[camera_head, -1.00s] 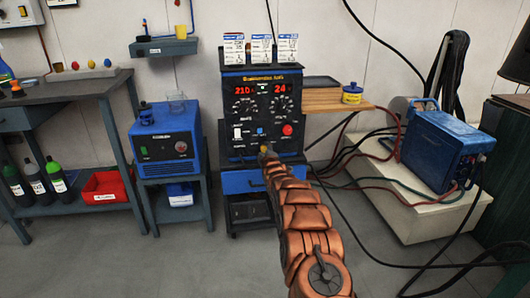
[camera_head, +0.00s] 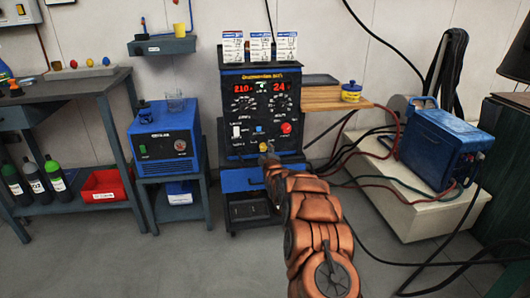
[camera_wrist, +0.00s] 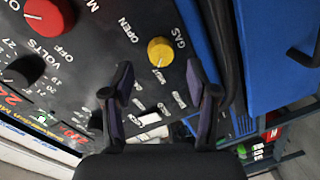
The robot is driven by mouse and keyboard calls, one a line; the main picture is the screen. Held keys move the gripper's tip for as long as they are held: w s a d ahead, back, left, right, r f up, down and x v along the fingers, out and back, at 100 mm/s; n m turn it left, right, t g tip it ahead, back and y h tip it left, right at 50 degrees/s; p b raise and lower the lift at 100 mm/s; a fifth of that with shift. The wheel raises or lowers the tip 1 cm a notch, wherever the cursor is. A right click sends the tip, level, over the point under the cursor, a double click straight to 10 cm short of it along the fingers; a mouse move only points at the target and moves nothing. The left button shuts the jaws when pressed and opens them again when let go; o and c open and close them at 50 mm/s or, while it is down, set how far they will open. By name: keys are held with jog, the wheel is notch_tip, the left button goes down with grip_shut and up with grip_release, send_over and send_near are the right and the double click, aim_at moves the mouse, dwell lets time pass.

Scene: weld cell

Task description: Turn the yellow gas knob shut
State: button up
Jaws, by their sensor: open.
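The yellow gas knob (camera_wrist: 160,51) is round, with a pale line on its face, on the dark front panel of the welding machine. "GAS" and "OPEN" are printed near it. In the wrist view my gripper (camera_wrist: 160,76) is open, its two dark fingers spread to either side below the knob. The knob is just beyond the fingertips and nothing is between them; I cannot tell any contact. In the head view the knob (camera_head: 263,147) shows small at the lower panel, with my gripper (camera_head: 270,152) right beside it, partly hidden by my arm.
A red knob (camera_wrist: 48,16) and a black knob (camera_wrist: 22,70) share the panel, with several pale labelled switches nearby. A blue box (camera_head: 165,138) stands on the left, a wooden shelf (camera_head: 335,98) on the right. Cables run over the floor at right.

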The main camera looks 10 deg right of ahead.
jog(key=s, duration=0.8)
jog(key=shift+r, duration=0.35)
jog(key=shift+a, duration=0.1)
jog(key=s+a+r+m+g+y+p, duration=0.1)
jog(key=s+a+r+g+p, duration=0.2)
jog(key=s+r+p, duration=0.4)
jog(key=s+a+r+m+g+y+p, duration=0.1)
jog(key=s+a+r+m+g+p, duration=0.2)
jog(key=s+r, duration=0.45)
jog(key=s+d+r+m+g+p, duration=0.2)
jog(key=s+r+p, duration=0.5)
jog(key=s, duration=1.1)
jog(key=s+d+r+m+g+h+p, duration=0.1)
jog(key=s+r+m+g+p, duration=0.3)
jog(key=s+r, duration=0.5)
jog(key=s+d+r+m+g+h+p, duration=0.1)
jog(key=s+r+g+p, duration=0.5)
jog(key=s, duration=2.1)
notch_tip(320, 180, up, 2)
jog(key=d+m+p, duration=0.1)
jog(key=d+p, duration=0.1)
jog(key=p, duration=0.3)
jog(key=shift+s+r+m+g, duration=0.15)
jog(key=shift+r+m+g, duration=0.15)
jog(key=shift+m, duration=0.1)
